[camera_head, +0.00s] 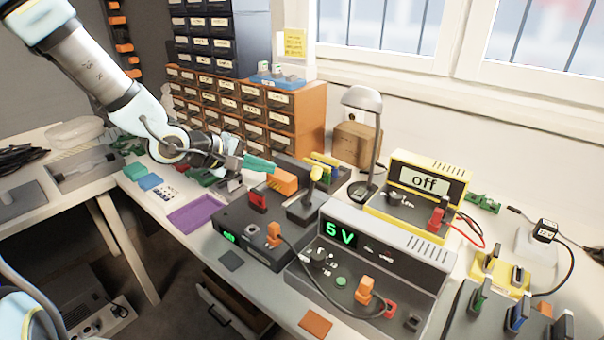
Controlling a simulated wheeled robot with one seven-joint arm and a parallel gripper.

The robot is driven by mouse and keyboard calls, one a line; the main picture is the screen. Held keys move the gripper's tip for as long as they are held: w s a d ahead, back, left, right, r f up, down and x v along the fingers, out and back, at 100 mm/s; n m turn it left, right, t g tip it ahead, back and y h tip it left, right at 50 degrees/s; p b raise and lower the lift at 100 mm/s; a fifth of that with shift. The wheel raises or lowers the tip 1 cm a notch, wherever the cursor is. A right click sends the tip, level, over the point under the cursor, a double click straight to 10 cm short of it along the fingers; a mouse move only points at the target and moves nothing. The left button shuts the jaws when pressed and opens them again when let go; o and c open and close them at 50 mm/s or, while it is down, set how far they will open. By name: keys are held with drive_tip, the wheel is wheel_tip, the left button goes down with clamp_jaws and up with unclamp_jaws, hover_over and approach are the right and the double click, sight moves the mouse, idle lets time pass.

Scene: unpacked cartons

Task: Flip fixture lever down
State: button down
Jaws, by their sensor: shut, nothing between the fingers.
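A lever with a yellow knob (316,174) rises steeply from a small dark fixture (306,210) near the middle of the bench; I take it to be the fixture lever. An orange block (284,181) shows just below and right of the fingertips. I cannot tell whether the fingers touch it.
A black box with a green display (228,237) and a grey 5 V supply (345,237) stand in front. A yellow meter reading off (424,180) and a desk lamp (362,150) stand to the right. A purple tray (194,214) lies left. Drawer cabinets (312,115) stand behind.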

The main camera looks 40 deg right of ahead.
sight(313, 185)
drive_tip(key=shift+s+d+r+g+h, duration=0.5)
drive_tip(key=shift+s+d+r, duration=0.15)
drive_tip(key=shift+s+d, duration=0.25)
drive_tip(key=shift+d+f, duration=0.1)
drive_tip(key=x, duration=0.9)
drive_tip(key=shift+d+f+b, duration=0.15)
drive_tip(key=shift+d+b, duration=0.15)
drive_tip(key=shift+b, duration=0.05)
